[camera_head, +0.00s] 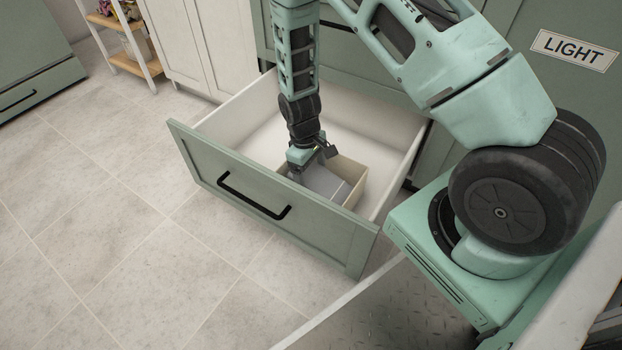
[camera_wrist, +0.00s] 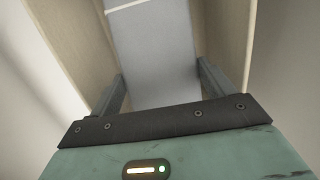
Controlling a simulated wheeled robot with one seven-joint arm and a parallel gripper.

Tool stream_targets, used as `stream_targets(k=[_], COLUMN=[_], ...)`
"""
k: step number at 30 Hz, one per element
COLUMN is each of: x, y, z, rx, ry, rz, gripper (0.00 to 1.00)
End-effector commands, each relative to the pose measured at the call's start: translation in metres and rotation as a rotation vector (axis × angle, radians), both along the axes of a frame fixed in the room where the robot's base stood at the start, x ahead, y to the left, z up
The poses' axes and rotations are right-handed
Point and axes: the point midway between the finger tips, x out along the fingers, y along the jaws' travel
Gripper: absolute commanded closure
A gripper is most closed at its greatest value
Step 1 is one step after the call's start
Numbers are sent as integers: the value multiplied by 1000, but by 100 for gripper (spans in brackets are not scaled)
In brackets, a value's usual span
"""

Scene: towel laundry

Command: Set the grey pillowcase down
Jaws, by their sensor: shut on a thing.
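The grey pillowcase (camera_head: 326,183) is folded, with a light stripe, and sits inside a beige box in the open drawer. In the wrist view the pillowcase (camera_wrist: 160,55) fills the space between my fingers. My gripper (camera_head: 309,162) reaches down into the box and is shut on the pillowcase; in the wrist view my gripper (camera_wrist: 160,92) has one finger on each side of it. The beige box (camera_head: 354,190) has walls on both sides of the cloth. Whether the pillowcase touches the box floor is hidden.
The open drawer (camera_head: 232,168) has a green front with a black handle and white inner walls. A cabinet labelled LIGHT (camera_head: 573,50) stands at the right. A wooden shelf (camera_head: 130,62) stands at the back left. The tiled floor (camera_head: 90,220) at the left is clear.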

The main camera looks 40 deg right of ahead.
Motion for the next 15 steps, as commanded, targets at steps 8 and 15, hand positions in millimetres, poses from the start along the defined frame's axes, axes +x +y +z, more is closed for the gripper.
stream_targets(k=[8, 15], x=[0, 0], y=[0, 0], z=[-18, -21], rx=[0, 0], ry=[0, 0], rz=[1, 1], gripper=[44, 13])
